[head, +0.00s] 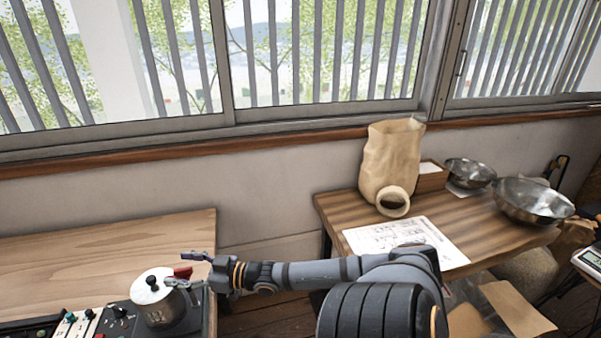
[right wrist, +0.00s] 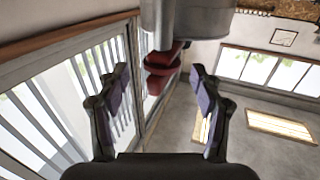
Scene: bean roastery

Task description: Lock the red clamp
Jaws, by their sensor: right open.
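The red clamp (head: 183,272) juts from the right side of a silver metal canister (head: 153,297) with a dark knob on its lid, at the lower left of the head view. My right gripper (head: 178,269) reaches in from the right, its fingers open on either side of the clamp. In the right wrist view the red clamp (right wrist: 164,66) lies between the tips of the open right gripper (right wrist: 158,76), with clear gaps to both fingers. The grey canister (right wrist: 188,20) is beyond it. My left gripper is in no view.
A control panel (head: 78,324) with knobs is left of the canister. The wooden counter (head: 110,252) behind is bare. A table (head: 475,222) on the right bears a paper bag (head: 390,160), a printed sheet (head: 407,238) and metal bowls (head: 533,201).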

